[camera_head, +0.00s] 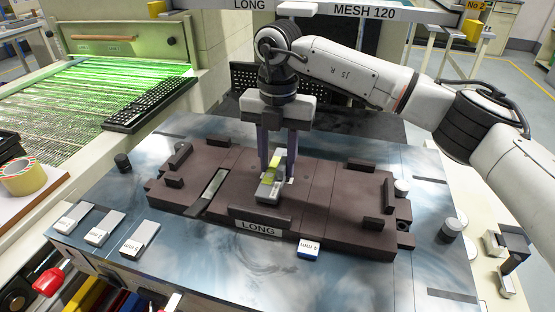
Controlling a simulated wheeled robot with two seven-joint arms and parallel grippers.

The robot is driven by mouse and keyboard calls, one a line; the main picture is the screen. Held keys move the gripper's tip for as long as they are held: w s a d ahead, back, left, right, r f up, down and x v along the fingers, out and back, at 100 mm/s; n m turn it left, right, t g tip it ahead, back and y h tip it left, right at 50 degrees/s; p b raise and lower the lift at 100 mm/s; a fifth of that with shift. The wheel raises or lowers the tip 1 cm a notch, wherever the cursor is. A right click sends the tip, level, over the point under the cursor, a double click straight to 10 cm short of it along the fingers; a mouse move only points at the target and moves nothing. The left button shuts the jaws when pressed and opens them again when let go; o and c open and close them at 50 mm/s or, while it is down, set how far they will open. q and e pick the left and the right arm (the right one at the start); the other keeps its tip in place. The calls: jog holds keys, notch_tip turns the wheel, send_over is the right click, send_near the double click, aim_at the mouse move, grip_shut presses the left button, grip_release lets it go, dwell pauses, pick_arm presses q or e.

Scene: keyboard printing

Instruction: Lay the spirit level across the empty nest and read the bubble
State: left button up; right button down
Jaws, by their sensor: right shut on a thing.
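The nest (330,185) is a dark brown fixture with raised blocks along its edges and a "LONG" label on its front. It lies on the blue-grey metal plate, and no keyboard lies in it. The spirit level (268,191) is a small grey bar with a yellow-green vial, at the middle of the nest. My right gripper (278,170) points down from above and is shut on the spirit level. I cannot tell whether the level touches the nest surface. The bubble is too small to read. My left gripper is not in view.
A black keyboard (153,104) lies by the green-lit bed at left. Yellow tape (22,178) is far left. A dark knob (450,230) stands right.

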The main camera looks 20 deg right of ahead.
jog(key=shift+f, duration=0.35)
jog(key=c, duration=1.1)
grip_release()
jog(key=shift+r, duration=0.15)
jog(key=shift+r+p, duration=2.4)
jog(key=shift+r, duration=1)
